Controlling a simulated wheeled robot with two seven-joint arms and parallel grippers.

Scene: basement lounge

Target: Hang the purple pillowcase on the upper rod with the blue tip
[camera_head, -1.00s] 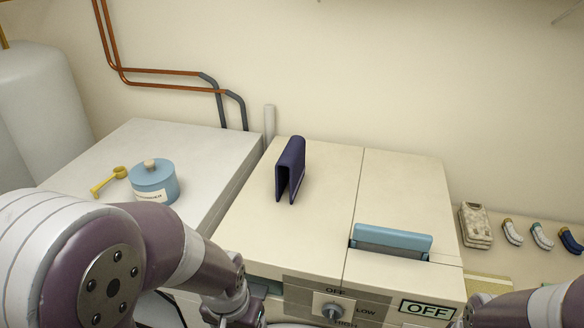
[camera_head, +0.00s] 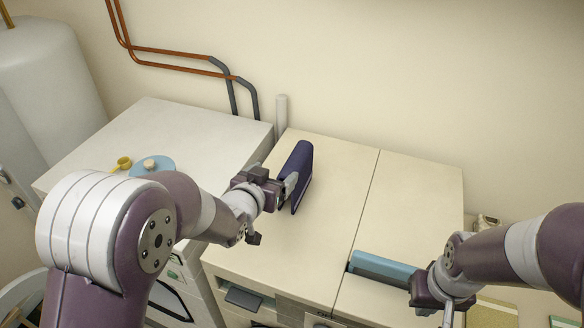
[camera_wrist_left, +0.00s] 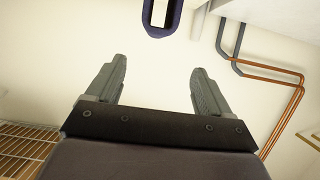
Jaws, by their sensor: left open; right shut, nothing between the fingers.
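The purple pillowcase (camera_head: 299,168) is dark and folded, standing upright like a narrow tent on the cream machine top. It also shows at the top edge of the left wrist view (camera_wrist_left: 162,29), beyond the fingertips and between their lines. My left gripper (camera_head: 289,188) is open, close to the pillowcase's left side in the head view; whether it touches cannot be told there. Its two fingers (camera_wrist_left: 159,72) are apart with nothing between them. My right gripper (camera_head: 447,312) is shut and empty near the machine's front right. No rod with a blue tip is visible.
The cream machine top (camera_head: 345,165) is clear around the pillowcase. A blue panel (camera_head: 380,267) stands in a slot at its right. A white cabinet (camera_head: 205,135) at left holds a blue jar (camera_head: 152,166) and a yellow scoop (camera_head: 122,163), partly behind my left arm. Pipes (camera_head: 180,52) run along the wall.

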